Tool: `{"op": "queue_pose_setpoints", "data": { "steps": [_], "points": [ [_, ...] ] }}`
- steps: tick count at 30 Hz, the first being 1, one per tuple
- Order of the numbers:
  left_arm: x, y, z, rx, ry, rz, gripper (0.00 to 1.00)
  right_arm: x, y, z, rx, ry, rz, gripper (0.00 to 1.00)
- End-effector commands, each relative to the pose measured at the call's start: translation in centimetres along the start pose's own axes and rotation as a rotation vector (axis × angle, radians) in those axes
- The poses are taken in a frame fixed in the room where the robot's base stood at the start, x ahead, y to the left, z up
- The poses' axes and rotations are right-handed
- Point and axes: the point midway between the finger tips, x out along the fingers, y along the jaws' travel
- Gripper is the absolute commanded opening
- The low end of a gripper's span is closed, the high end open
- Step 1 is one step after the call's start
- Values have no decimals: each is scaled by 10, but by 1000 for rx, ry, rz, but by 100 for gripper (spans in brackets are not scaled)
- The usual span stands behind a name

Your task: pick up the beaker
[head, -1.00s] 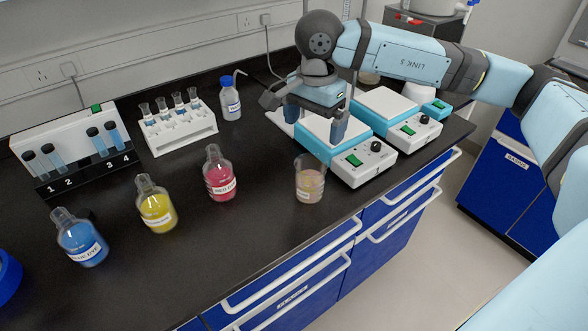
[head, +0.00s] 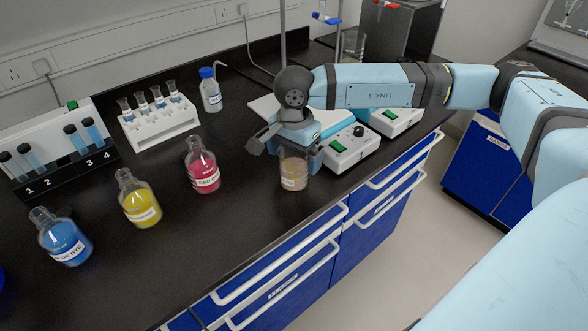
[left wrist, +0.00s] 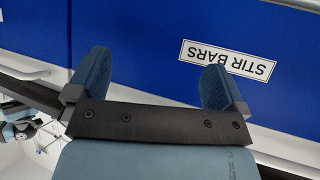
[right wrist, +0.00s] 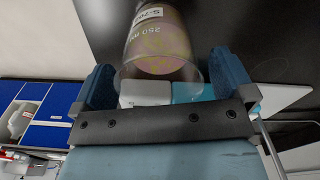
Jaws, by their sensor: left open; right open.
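The beaker (head: 293,178) is clear glass with a pale yellowish-pink content and a white label. It stands upright near the front edge of the black bench. My right gripper (head: 292,155) is open at the beaker, its hand partly covering the beaker's top in the head view. In the right wrist view, the beaker (right wrist: 160,42) lies ahead of and between the open fingers (right wrist: 160,85), with a gap visible toward each. Contact cannot be told. My left gripper (left wrist: 155,78) is open and empty in front of a blue drawer, and is not in the head view.
Stirrer hotplates (head: 352,150) stand right behind the beaker. Red (head: 204,172), yellow (head: 141,205) and blue (head: 66,243) dye bottles stand to its left. A white vial rack (head: 160,122) is farther back. The bench between beaker and red bottle is clear.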

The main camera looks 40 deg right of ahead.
Motion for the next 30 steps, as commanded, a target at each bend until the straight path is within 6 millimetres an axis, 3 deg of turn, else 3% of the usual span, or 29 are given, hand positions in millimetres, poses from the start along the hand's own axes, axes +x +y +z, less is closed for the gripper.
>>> {"op": "queue_pose_setpoints", "data": {
  "steps": [3, 10, 18, 30],
  "points": [
    [0, 0, 1, 1, 1, 0, 98, 14, 1, 0, 0, 0, 2, 100],
    [0, 0, 0, 1, 1, 0, 98, 16, 1, 0, 1, 0, 0, 98],
    [0, 0, 1, 1, 0, 1, 98, 15, 1, 0, 1, 0, 0, 39],
    [-1, 0, 1, 1, -1, 1, 98, 12, 0, 0, 1, 0, -1, 39]
  ]
}}
